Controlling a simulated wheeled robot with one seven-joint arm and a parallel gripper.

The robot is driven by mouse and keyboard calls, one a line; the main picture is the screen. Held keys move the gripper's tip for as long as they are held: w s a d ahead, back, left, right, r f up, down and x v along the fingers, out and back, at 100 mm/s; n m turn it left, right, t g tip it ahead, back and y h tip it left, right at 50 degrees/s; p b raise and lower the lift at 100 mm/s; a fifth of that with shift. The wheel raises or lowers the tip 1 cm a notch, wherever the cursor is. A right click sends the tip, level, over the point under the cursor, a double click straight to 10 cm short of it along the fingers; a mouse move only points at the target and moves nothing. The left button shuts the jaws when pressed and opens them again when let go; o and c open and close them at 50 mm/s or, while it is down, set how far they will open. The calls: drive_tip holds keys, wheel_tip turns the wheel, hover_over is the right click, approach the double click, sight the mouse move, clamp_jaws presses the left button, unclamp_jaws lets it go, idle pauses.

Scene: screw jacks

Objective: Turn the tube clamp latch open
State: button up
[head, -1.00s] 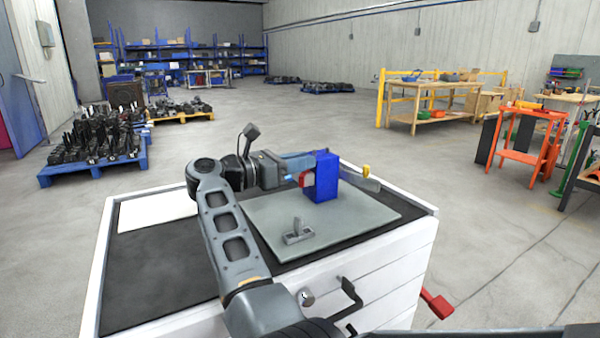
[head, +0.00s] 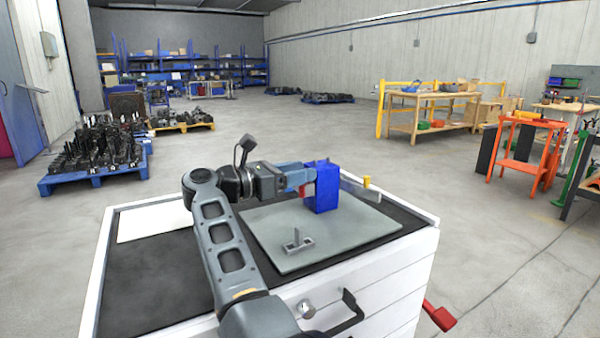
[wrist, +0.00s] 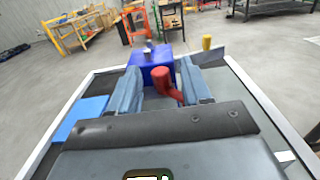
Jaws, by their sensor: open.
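The tube clamp shows as a blue block (head: 323,187) standing on the grey plate on the cabinet top. Its red latch (wrist: 166,83) sticks out from the block toward my gripper; in the head view only a bit of red shows at the block's left side. My gripper (wrist: 163,90) is open, with one blue-grey finger on each side of the red latch. The right finger looks close to the latch; I cannot tell whether it touches. In the head view my gripper (head: 300,178) reaches the block from the left, and the fingertips are partly hidden.
The grey plate (head: 285,255) also bears a small grey bracket (head: 297,243) in front of the block. A yellow knob (head: 367,182) stands right of the block. A white sheet (head: 155,222) lies at the left of the dark cabinet top (head: 150,275).

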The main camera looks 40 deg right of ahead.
drive_tip(key=v, duration=0.7)
drive_tip(key=shift+b, duration=0.45)
drive_tip(key=shift+c, duration=0.4)
